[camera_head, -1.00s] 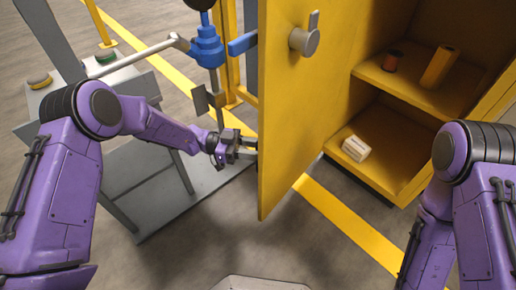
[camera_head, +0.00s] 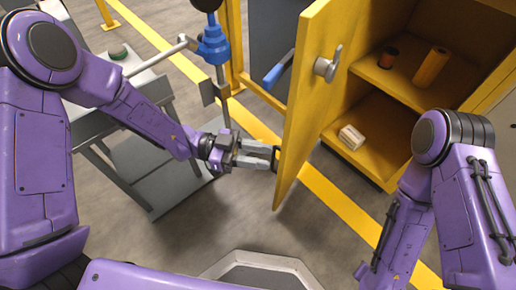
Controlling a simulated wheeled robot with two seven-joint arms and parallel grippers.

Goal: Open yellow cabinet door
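The yellow cabinet door (camera_head: 312,110) stands swung open, seen at a steep angle, with a grey handle (camera_head: 327,65) on its face. The yellow cabinet (camera_head: 372,165) lies behind it to the right, its shelves exposed. My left gripper (camera_head: 272,158) is at the lower part of the door's free edge, its two fingers apart with a gap between them. The fingertips reach the edge; whether they touch it I cannot tell. My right arm hangs at the right, and its gripper is out of the frame.
The cabinet holds a dark-orange can (camera_head: 388,58), an orange cylinder (camera_head: 430,66) and a pale block (camera_head: 351,137). A grey bench (camera_head: 165,185) stands left beneath my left arm. A blue rotor stand part (camera_head: 213,45) rises near the door. Floor below the door is clear.

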